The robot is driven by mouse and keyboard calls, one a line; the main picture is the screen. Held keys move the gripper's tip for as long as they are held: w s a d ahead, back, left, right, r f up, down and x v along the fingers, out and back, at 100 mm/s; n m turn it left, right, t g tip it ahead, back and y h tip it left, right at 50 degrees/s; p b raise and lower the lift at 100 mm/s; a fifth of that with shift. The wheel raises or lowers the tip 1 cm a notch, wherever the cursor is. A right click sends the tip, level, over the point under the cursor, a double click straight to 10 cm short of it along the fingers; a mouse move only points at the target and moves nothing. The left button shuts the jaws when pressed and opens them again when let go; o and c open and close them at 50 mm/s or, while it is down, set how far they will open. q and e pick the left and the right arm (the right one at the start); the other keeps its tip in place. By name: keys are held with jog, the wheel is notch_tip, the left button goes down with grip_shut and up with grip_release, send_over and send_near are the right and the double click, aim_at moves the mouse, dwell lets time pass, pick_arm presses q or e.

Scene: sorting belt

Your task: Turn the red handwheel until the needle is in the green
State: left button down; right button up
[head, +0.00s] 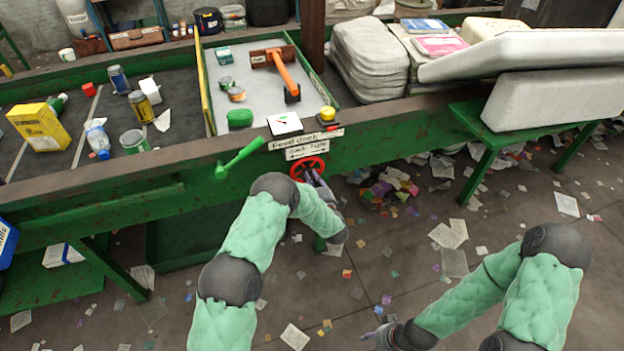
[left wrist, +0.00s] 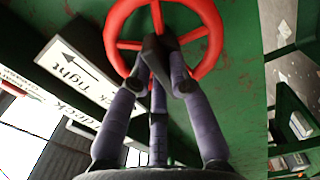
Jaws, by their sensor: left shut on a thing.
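The red handwheel (head: 309,167) is on the green side of the belt frame, below a lettered sign. My left gripper (head: 314,177) is at the wheel. In the left wrist view, the red handwheel (left wrist: 114,20) fills the top middle, and my left gripper (left wrist: 162,62) has its dark fingers closed together at the wheel's lower spokes and hub. The fingers hide part of the hub. The white gauge (head: 285,123) sits above the wheel with a small green patch; its needle is too small to read. My right gripper (head: 385,336) hangs low over the floor, away from the wheel; its fingers are unclear.
A green lever (head: 240,158) sticks out left of the wheel. A yellow button (head: 327,113) is beside the gauge. The sign (head: 306,146) has an arrow and the word "tight" in the left wrist view. Litter covers the floor, and the belt (head: 65,135) carries several items.

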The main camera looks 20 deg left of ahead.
pick_arm(q)
jog(key=shift+m, duration=0.4)
jog(key=m, duration=0.2)
jog(key=shift+m, duration=0.4)
jog(key=shift+d+f+m+b, duration=0.1)
jog(key=shift+m+b, duration=0.2)
jog(key=shift+m, duration=1.7)
jog(key=c, duration=1.1)
grip_release()
jog(key=shift+w, duration=0.1)
jog(key=shift+c, duration=0.2)
